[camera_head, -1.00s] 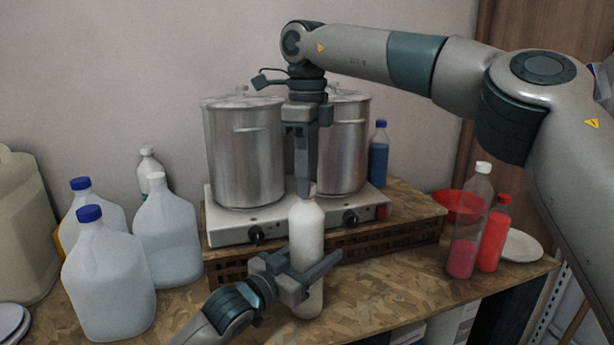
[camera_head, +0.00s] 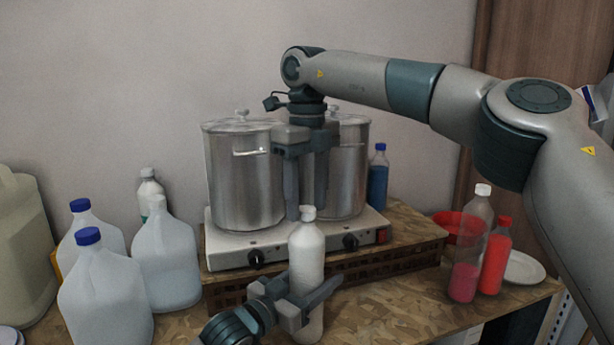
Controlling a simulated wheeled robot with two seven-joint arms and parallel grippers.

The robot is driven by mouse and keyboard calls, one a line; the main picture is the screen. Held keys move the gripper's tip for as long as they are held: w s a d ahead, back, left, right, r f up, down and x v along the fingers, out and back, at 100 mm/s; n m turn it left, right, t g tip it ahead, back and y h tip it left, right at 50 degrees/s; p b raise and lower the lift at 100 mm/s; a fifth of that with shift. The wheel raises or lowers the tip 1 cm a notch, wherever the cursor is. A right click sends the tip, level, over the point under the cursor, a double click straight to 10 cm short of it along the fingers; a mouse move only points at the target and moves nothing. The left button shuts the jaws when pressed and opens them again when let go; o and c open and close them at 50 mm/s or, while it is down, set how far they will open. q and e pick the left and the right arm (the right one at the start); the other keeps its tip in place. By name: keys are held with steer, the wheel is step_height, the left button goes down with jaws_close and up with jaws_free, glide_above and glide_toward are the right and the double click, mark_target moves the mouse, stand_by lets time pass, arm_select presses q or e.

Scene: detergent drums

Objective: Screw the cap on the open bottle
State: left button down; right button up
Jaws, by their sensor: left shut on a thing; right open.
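A white bottle (camera_head: 308,252) stands upright at the front of the table, in front of the hot plate. A white cap (camera_head: 308,213) sits on top of its neck; I cannot tell how tight it is. My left gripper (camera_head: 318,300) is shut around the lower body of the bottle from the left. My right gripper (camera_head: 306,212) points straight down above and around the bottle top. Its two fingers are spread apart, and the cap shows between and just below their tips, seemingly free of them.
Two steel pots (camera_head: 240,180) stand on the hot plate (camera_head: 228,252) right behind the bottle. Several white jugs (camera_head: 104,295) stand at the left. A blue bottle (camera_head: 377,182), a red bottle (camera_head: 495,258), a red funnel (camera_head: 450,226) and a white plate (camera_head: 525,268) are at the right.

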step_height(320, 180, up, 12)
stand_by(0.7)
steer(key=shift+f, duration=0.1)
arm_select(q)
steer(key=c, duration=0.6)
jaws_free()
steer(key=shift+o, duration=0.2)
